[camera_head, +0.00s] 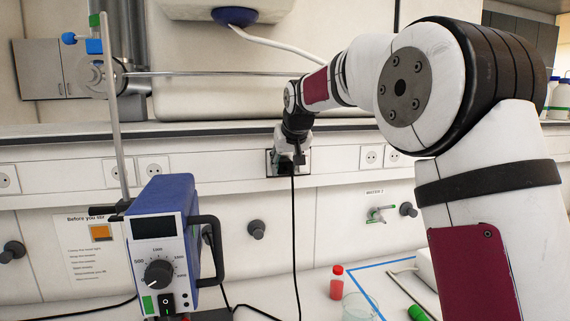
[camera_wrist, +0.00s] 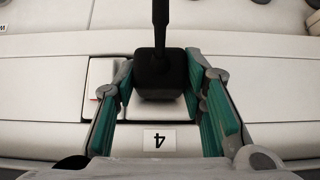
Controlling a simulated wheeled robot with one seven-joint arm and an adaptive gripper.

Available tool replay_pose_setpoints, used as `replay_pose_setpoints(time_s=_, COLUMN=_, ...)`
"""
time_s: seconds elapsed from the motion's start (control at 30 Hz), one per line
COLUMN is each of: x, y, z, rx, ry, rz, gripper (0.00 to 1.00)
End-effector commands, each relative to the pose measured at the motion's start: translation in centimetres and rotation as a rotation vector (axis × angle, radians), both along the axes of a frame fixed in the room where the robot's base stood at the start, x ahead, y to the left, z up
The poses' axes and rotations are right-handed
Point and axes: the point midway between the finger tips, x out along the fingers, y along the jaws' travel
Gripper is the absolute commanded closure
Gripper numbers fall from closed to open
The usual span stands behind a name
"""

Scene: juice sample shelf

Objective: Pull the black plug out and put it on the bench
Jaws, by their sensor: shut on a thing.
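The black plug (camera_wrist: 158,75) is in the wrist view, with its black cord running away from it. It sits between the green-padded fingers of my gripper (camera_wrist: 160,90), which is shut on it. Behind the plug is a white socket plate, with a label "4" beside it. In the head view my gripper (camera_head: 299,155) is at the wall socket (camera_head: 275,165), and the black cord (camera_head: 293,230) hangs down from there to the bench (camera_head: 270,295). The plug is mostly hidden by my gripper in the head view. I cannot tell how deep it sits in the socket.
A blue stirrer unit (camera_head: 165,235) with a metal stand is at the left. A red-capped bottle (camera_head: 336,284), a glass beaker (camera_head: 358,307) and a blue-taped outline are at the front right. Other sockets (camera_head: 372,157) line the wall. Some bench lies clear around the cord.

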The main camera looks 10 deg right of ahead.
Motion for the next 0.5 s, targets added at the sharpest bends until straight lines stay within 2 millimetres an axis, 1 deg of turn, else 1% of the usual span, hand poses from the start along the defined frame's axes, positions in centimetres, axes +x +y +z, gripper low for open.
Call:
replay_pose_setpoints(time_s=0.3, x=-0.05, y=-0.01, z=0.02, rx=0.0, ry=-0.001, rz=0.0, gripper=1.0)
replay_pose_setpoints(time_s=0.5, x=-0.72, y=0.0, z=0.12, rx=0.0, ry=0.0, rz=0.0, gripper=1.0)
